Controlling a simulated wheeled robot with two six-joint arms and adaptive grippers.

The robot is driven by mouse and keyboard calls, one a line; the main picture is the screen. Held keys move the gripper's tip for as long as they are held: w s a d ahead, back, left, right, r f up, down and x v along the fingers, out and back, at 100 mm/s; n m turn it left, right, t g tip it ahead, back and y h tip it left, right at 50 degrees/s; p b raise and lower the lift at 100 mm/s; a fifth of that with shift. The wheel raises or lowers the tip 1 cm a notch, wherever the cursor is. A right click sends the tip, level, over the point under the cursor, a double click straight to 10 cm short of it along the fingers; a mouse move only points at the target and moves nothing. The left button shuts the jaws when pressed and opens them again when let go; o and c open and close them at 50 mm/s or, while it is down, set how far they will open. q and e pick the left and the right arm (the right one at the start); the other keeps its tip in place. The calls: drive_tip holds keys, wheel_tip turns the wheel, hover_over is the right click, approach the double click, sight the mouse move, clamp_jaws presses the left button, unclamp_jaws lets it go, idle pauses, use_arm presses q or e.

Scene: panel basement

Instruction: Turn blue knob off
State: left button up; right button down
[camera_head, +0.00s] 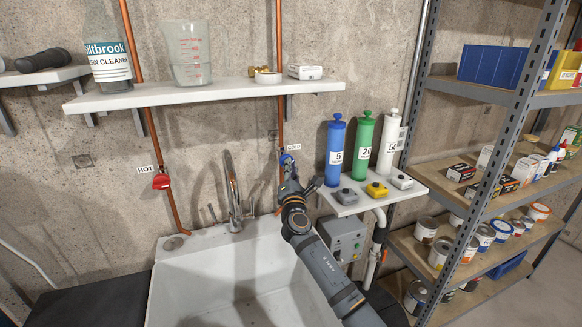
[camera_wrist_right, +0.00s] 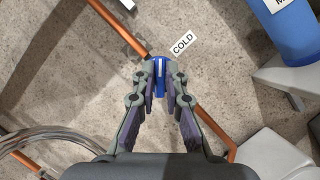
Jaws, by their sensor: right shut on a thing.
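The blue knob (camera_wrist_right: 160,69) sits on the copper cold-water pipe (camera_wrist_right: 120,28) beside a "COLD" label (camera_wrist_right: 184,43). In the head view the blue knob (camera_head: 286,158) shows just above my right gripper (camera_head: 289,170). In the right wrist view my right gripper (camera_wrist_right: 160,88) has its two fingers on either side of the knob, shut on it. The fingers hide part of the knob. My left gripper is not in view.
A red knob (camera_head: 161,181) marked "HOT" is on the left pipe. A tall faucet (camera_head: 233,195) stands behind the white sink (camera_head: 220,262). Right of my arm, a small shelf (camera_head: 345,207) holds blue, green and white cylinders. A long shelf (camera_head: 210,94) hangs above.

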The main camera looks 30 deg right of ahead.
drive_tip(key=shift+r+m+g+p, duration=0.1)
drive_tip(key=shift+m+g+p, duration=0.8)
drive_tip(key=shift+m, duration=1.5)
drive_tip(key=shift+m+g+p, duration=0.75)
drive_tip(key=shift+m+g, duration=0.15)
drive_tip(key=shift+m, duration=1.5)
drive_tip(key=c, duration=1.4)
unclamp_jaws()
